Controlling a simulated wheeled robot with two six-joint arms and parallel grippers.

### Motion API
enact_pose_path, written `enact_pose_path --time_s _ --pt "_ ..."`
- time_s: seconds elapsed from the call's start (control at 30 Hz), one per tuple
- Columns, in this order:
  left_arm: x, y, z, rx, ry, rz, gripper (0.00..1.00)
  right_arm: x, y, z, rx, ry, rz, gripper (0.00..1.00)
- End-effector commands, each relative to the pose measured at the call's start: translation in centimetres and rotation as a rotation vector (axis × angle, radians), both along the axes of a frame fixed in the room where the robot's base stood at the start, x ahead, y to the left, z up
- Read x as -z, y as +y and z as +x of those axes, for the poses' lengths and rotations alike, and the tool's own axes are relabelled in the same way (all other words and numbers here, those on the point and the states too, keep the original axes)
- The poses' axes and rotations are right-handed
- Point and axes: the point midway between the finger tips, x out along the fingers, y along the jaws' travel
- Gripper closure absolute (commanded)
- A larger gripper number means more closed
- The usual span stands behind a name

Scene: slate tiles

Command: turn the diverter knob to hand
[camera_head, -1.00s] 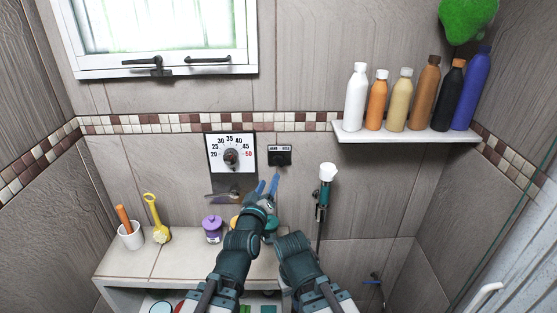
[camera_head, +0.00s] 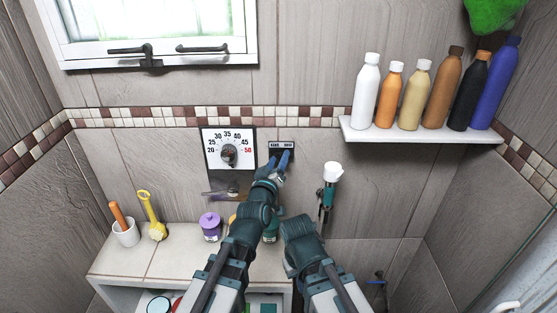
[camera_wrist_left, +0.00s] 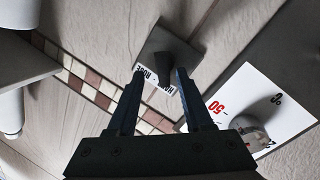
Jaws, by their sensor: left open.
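The diverter is a small dark plate with a white two-word label (camera_head: 281,146) on the tiled wall, right of the temperature dial. My left gripper (camera_head: 279,159) is right in front of it and hides its knob in the head view. In the left wrist view the grey plate (camera_wrist_left: 157,40) and the dark knob (camera_wrist_left: 186,56) show just beyond the fingertips. My left gripper (camera_wrist_left: 160,72) is open, with its fingers apart on either side of the label; I cannot tell whether they touch the knob.
A white temperature dial (camera_head: 229,149) sits close on the left, with a metal spout (camera_head: 222,194) below. A white-headed hand shower (camera_head: 330,178) hangs on the right. A shelf (camera_head: 420,134) of bottles is higher right. A purple jar (camera_head: 210,226) stands on the ledge (camera_head: 176,258).

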Motion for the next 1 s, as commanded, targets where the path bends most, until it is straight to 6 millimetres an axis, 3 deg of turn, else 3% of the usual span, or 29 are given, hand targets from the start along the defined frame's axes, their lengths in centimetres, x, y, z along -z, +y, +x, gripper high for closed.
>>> enact_pose_path --time_s 0.07,0.33,1.0 --pt "-0.01 0.00 -0.02 0.000 0.000 0.000 0.53 0.00 0.00 0.00 0.000 0.000 0.000 1.00" --pt "-0.04 -0.07 -0.03 0.001 -0.001 0.000 1.00 -0.01 0.00 0.00 0.000 0.000 0.000 1.00" --pt "-0.13 -0.34 -0.04 0.004 -0.004 -0.003 1.00 -0.05 0.00 0.00 0.000 0.000 0.000 1.00"
